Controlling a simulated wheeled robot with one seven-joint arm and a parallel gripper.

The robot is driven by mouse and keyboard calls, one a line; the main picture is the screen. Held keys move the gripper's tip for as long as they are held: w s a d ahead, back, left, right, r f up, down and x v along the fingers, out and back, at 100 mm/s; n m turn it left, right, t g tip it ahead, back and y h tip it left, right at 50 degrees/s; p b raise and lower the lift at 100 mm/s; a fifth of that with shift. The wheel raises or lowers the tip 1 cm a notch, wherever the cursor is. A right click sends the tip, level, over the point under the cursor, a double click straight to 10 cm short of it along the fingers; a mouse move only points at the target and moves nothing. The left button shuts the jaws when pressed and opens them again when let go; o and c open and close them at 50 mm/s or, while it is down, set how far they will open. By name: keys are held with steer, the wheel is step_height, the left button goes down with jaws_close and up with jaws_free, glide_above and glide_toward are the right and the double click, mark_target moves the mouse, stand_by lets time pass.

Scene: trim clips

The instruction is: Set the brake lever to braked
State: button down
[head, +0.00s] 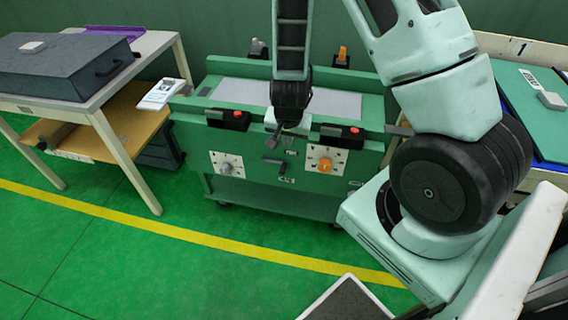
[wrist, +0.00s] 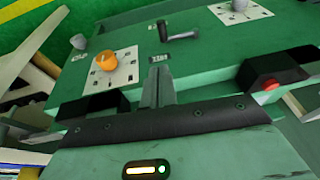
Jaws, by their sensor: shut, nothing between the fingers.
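A dark crank-shaped lever (head: 273,161), which I take for the brake lever, sits on the front panel of the green cart (head: 245,192), between two dials. I cannot read the label or tell which position is braked. My gripper (head: 275,138) is in front of the panel, just above the lever in the head view. In the wrist view its fingers (wrist: 158,86) are together and empty, apart from the lever.
An orange dial (head: 325,165) and a grey dial (head: 225,167) flank the lever. Black blocks with red buttons (head: 238,115) line the cart's upper edge. A table with a dark case (head: 65,65) stands at left. Green floor in front is clear.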

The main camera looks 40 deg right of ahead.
steer(key=shift+f, duration=0.1)
steer(key=b, duration=0.1)
glide_toward(284, 167)
steer(key=x, duration=0.5)
steer(key=shift+d, duration=0.2)
steer(key=shift+w+a+f, duration=0.1)
steer(key=shift+w+f, duration=0.05)
steer(key=shift+f, duration=0.55)
